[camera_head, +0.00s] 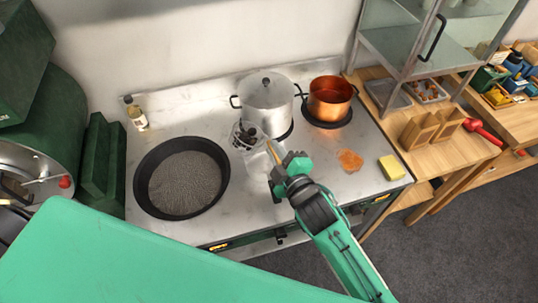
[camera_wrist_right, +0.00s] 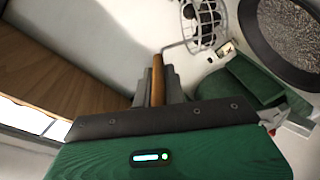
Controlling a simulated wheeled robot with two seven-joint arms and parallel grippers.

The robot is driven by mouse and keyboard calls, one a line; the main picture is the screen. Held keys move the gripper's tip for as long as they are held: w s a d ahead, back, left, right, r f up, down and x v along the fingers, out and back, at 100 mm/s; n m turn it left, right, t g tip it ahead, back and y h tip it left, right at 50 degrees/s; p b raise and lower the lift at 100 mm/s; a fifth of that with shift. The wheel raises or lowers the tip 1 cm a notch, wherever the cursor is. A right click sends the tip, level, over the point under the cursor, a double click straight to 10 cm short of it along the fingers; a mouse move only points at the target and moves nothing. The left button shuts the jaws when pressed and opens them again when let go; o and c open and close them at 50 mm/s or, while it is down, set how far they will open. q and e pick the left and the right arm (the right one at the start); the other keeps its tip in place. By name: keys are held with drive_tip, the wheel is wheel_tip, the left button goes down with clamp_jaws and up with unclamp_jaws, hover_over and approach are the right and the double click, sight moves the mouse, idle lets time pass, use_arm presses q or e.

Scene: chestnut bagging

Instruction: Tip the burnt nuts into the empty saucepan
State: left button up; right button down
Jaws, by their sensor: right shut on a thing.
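My right gripper (camera_head: 275,160) is shut on the wooden handle (camera_wrist_right: 157,80) of a wire scoop. The scoop's basket (camera_head: 246,135) is in front of the steel pot, above the stove; it also shows in the wrist view (camera_wrist_right: 203,24), with dark nuts in it. An open copper saucepan (camera_head: 330,96) stands at the back right of the stove, to the right of the scoop; the visible part of its inside looks empty. A steel pot (camera_head: 267,97) with a lid stands left of it. My left gripper is out of view.
A wide black pan (camera_head: 141,190) of grey grains is on the left of the stove. A bottle (camera_head: 137,116) stands behind it. An orange patch (camera_head: 350,160) and a yellow sponge (camera_head: 391,168) lie at the right. A glass cabinet (camera_head: 405,45) is beyond the copper saucepan.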

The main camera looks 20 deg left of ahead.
drive_tip(key=w+d+f+m+t+b, duration=0.1)
drive_tip(key=w+d+f+m+b, duration=0.2)
drive_tip(key=f+m+b, duration=0.3)
drive_tip(key=w+d+f+m+t+b, duration=0.2)
drive_tip(key=d+f+m+b, duration=0.4)
drive_tip(key=m+b, duration=0.3)
drive_tip(key=shift+w+f+m+y+b, duration=0.45)
drive_tip(key=shift+f+m, duration=0.1)
drive_tip(key=shift+m, duration=1.35)
drive_tip(key=shift+a, duration=0.1)
idle(0.5)
